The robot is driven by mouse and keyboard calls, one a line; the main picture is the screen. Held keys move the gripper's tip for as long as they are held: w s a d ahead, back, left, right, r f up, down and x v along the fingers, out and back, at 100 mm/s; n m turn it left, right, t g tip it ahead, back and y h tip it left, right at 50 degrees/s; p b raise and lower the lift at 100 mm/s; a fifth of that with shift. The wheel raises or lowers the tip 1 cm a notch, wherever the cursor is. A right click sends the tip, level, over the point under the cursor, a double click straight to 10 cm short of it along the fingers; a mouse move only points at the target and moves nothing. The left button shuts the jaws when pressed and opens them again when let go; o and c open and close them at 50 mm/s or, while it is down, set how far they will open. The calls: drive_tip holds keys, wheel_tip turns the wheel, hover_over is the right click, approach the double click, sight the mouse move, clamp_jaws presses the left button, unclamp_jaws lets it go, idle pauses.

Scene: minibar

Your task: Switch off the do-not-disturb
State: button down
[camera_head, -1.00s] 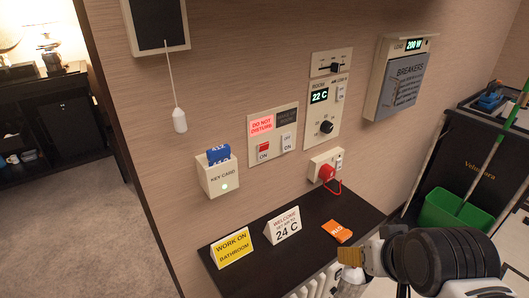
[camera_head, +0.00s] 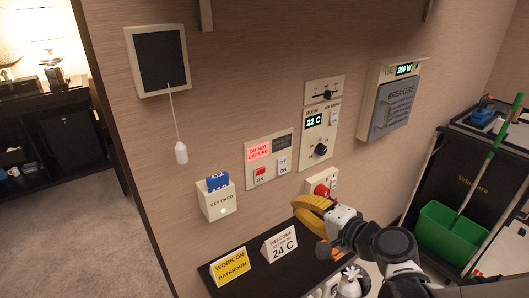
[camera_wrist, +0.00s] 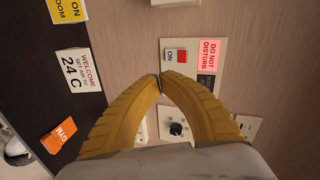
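The do-not-disturb panel (camera_head: 247,170) is a cream plate on the wall with a lit red "DO NOT DISTURB" label (camera_head: 258,149). Below the label is a red switch (camera_head: 260,171) marked ON, with a white switch (camera_head: 282,162) beside it. In the wrist view the lit label (camera_wrist: 211,54) and the red switch (camera_wrist: 181,56) lie just beyond my fingertips. My gripper (camera_wrist: 160,77) has its yellow fingers brought together at the tips with nothing between them. In the head view my gripper (camera_head: 298,202) is to the lower right of the panel, apart from the red switch.
A thermostat panel (camera_head: 313,140) and a breaker box (camera_head: 390,98) are to the right on the wall. A key card holder (camera_head: 216,202) is to the left. Signs stand on the dark shelf (camera_head: 251,288) below.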

sight(263, 172)
drive_tip(key=shift+w+d+r+m+t, duration=0.15)
drive_tip(key=shift+w+r+m+t, duration=0.4)
drive_tip(key=shift+m, duration=0.25)
drive_tip(key=b+x, duration=0.1)
drive_tip(key=x, duration=0.7)
drive_tip(key=r+b+x, duration=0.1)
drive_tip(key=x, duration=0.3)
drive_tip(key=shift+w+a+b, duration=0.25)
drive_tip(key=shift+a+b, duration=0.05)
drive_tip(key=shift+a, duration=0.2)
drive_tip(key=shift+w+a+r, duration=0.1)
drive_tip(key=shift+w+a, duration=0.15)
drive_tip(key=shift+w, duration=0.2)
drive_tip(key=shift+w+a+r, duration=0.25)
drive_tip(key=shift+w+a, duration=0.1)
drive_tip(key=shift+w, duration=0.1)
drive_tip(key=shift+s+d, duration=0.15)
